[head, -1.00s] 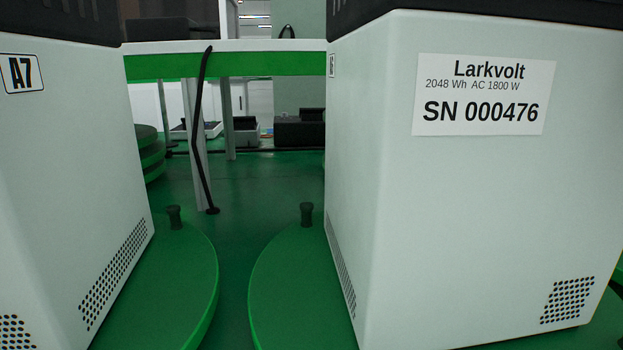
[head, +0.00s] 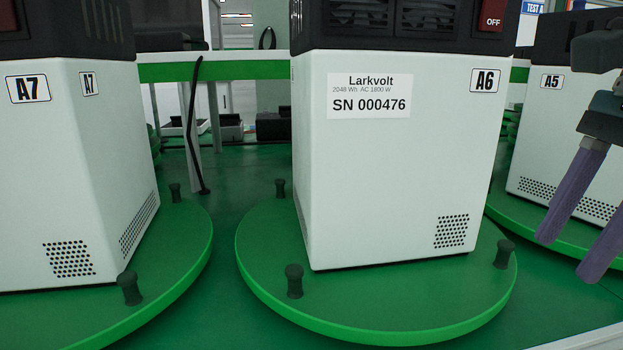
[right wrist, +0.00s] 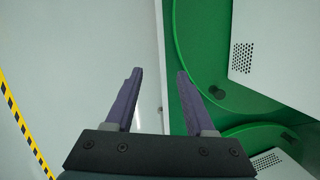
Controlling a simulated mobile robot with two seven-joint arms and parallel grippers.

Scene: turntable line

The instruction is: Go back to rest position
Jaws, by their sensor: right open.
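My right gripper (head: 572,232) comes in at the right edge of the head view, with two purple fingers apart and nothing between them. It hangs in front of the unit marked A5. In the right wrist view its fingers (right wrist: 155,85) are open and empty, above the edge between a pale surface and the green turntable area. My left gripper is not in view. The white unit marked A6 (head: 400,190), labelled Larkvolt SN 000476, stands upright on a green turntable (head: 380,320). A red OFF panel (head: 493,16) shows at its top right.
Unit A7 (head: 60,180) stands on a green turntable (head: 185,255) at left, and unit A5 (head: 575,130) stands at right. Dark pegs (head: 294,281) rise from the turntable rims. A black cable (head: 190,130) hangs behind. A yellow-black strip (right wrist: 22,125) crosses the pale surface.

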